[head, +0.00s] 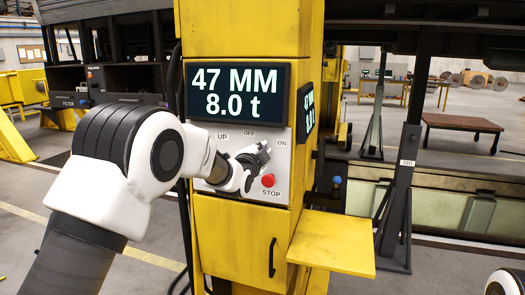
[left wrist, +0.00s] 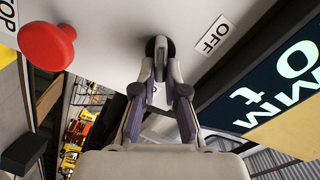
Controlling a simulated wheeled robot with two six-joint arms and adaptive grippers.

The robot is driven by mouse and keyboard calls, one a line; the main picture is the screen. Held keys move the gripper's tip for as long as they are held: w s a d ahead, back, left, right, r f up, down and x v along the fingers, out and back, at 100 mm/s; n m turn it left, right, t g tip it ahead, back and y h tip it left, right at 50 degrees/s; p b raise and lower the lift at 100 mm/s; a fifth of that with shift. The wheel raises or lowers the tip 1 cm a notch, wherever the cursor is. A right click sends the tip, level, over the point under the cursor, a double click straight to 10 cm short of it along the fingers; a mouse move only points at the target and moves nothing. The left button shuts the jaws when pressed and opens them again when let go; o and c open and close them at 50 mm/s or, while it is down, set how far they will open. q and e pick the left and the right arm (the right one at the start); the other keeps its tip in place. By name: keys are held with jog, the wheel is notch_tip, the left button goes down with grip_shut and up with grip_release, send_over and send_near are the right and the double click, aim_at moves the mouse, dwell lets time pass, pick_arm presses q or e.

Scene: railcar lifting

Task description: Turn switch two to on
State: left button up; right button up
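The control panel (head: 275,192) is on the front of a yellow lift column. It carries the labels UP, OFF, ON and STOP. A dark rotary switch (left wrist: 160,45) with a pale grip shows in the left wrist view, beside the OFF label (left wrist: 215,35). My left gripper (head: 259,156) is at the panel, below OFF and ON. In the left wrist view its fingertips (left wrist: 160,68) are close together on both sides of the switch's grip, seemingly touching it. In the head view the gripper hides the switch. My right gripper is not in view.
A red STOP button (head: 268,181) sticks out just below the gripper. A display (head: 237,92) above reads 47 MM and 8.0 t. A yellow shelf (head: 330,255) juts out at the lower right. Black hoses hang along the column's left side.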

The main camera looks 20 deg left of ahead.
pick_arm(q)
jog(key=o, duration=0.4)
jog(key=s, duration=1.2)
jog(key=shift+a, duration=0.2)
